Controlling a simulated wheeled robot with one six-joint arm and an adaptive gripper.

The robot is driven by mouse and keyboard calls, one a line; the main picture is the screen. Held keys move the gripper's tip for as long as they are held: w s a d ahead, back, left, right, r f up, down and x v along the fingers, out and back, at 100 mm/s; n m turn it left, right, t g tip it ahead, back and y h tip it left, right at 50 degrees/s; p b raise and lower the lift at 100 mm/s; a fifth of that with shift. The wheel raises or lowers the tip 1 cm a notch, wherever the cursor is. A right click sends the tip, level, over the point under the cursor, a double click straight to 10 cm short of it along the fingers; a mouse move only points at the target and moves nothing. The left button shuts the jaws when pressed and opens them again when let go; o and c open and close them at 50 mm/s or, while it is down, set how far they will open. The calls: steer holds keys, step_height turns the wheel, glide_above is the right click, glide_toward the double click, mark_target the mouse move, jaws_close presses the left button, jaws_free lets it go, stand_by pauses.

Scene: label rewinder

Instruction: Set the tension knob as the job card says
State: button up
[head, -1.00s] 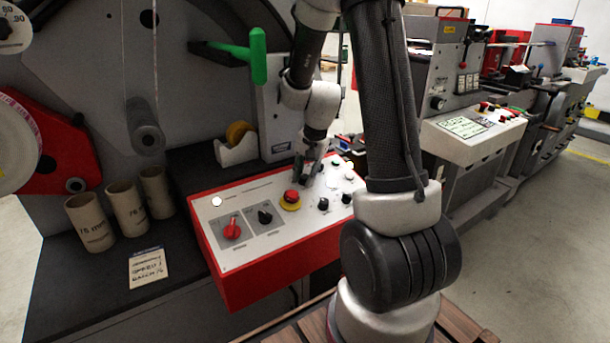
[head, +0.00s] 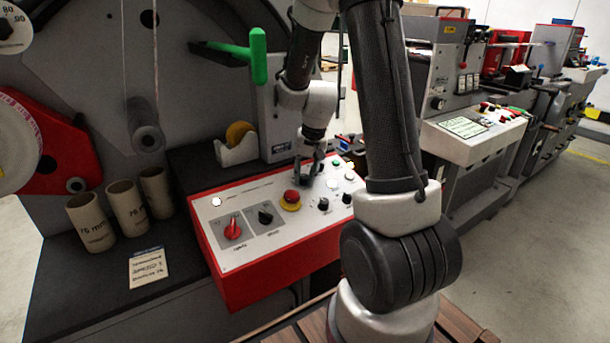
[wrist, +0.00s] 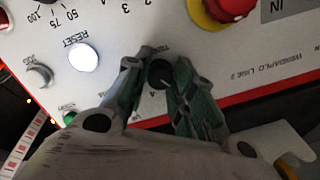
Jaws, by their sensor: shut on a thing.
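In the wrist view my gripper (wrist: 158,72) has its two green-padded fingers on either side of a small black knob (wrist: 159,75) on the white panel face. It is shut on this knob; a white mark shows on the knob, and the small print beside it is too blurred to read surely. In the head view my gripper (head: 309,172) is down at the panel's back edge and hides the knob. The job card (head: 148,268), cream with handwriting, lies on the dark bench left of the panel; its writing is too small to read.
The red-edged control panel (head: 222,275) also carries a red emergency button (head: 291,197), a red switch (head: 232,229) and several black knobs. A white lit RESET button (wrist: 82,57) is close to my fingers. Cardboard cores (head: 127,208) and a tape dispenser (head: 238,150) stand nearby.

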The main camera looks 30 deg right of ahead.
mark_target(311, 189)
steer(key=o, duration=1.1)
steer(key=shift+c, duration=0.2)
steer(key=v, duration=1.2)
